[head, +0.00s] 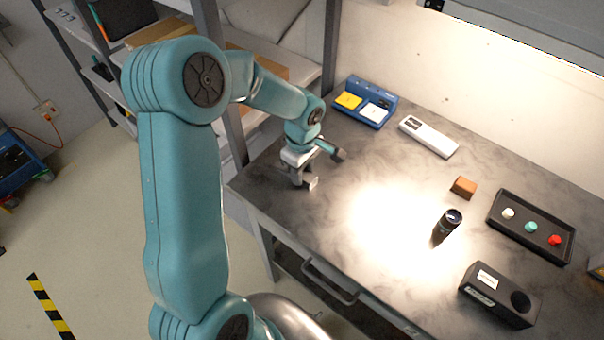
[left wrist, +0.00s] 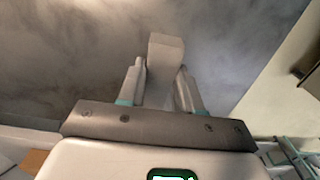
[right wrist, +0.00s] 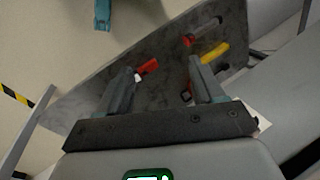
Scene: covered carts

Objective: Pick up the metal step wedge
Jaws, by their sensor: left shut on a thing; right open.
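The metal step wedge is a pale grey block. It shows in the left wrist view (left wrist: 166,52) between the fingers, and its end shows in the head view (head: 311,184) below the gripper, over the table's left end. My left gripper (head: 301,174) points down at the bench and is shut on the wedge; its fingers also show in the left wrist view (left wrist: 163,88). I cannot tell whether the wedge touches the tabletop. My right gripper (right wrist: 163,82) is open and empty in the right wrist view; the head view does not show it.
On the dark bench top (head: 370,165) are a blue tray with yellow and white cards (head: 363,116), a white device (head: 428,137), a brown block (head: 463,187), a black cylinder (head: 447,225), a black button tray (head: 530,248) and a black box (head: 499,294). Red and yellow tools (right wrist: 212,52) lie on a grey surface.

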